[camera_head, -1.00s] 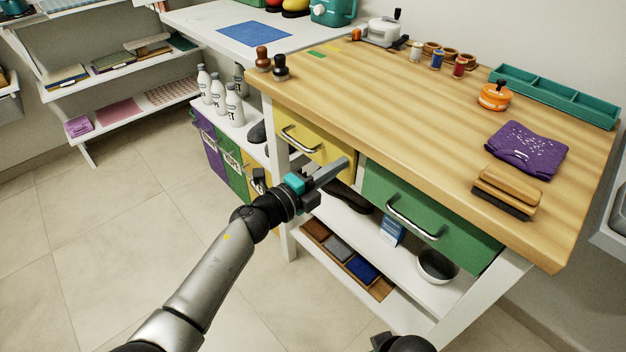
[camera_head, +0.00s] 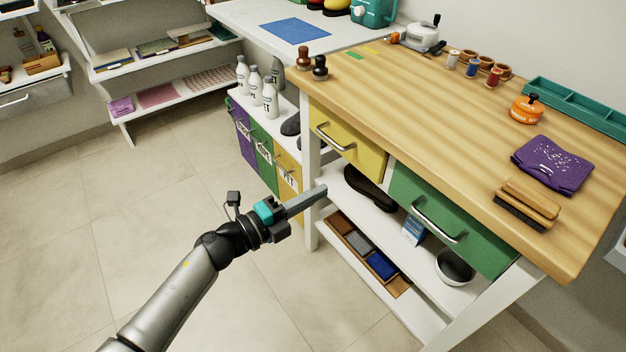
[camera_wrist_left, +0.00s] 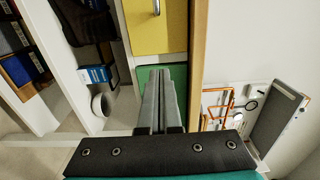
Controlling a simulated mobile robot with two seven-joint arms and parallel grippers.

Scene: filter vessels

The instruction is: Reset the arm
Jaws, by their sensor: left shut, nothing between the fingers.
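My left gripper (camera_head: 312,196) reaches in from the lower left of the head view. Its fingers are shut with nothing between them. They point at the near leg and lower shelf of the workbench (camera_head: 440,105), left of and below the yellow drawer (camera_head: 345,143). In the left wrist view the shut fingers (camera_wrist_left: 160,85) lie in front of the green drawer (camera_wrist_left: 184,75), with the yellow drawer (camera_wrist_left: 158,25) above it. My right gripper does not show in any view now.
The green drawer (camera_head: 447,218) and the yellow drawer are closed. Below are shoes, a blue box (camera_head: 413,231) and a bowl (camera_head: 455,266). A purple cloth (camera_head: 552,163) and a brush (camera_head: 527,204) lie on the bench. Bins with bottles (camera_head: 243,75) stand behind. The floor (camera_head: 130,220) at left is clear.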

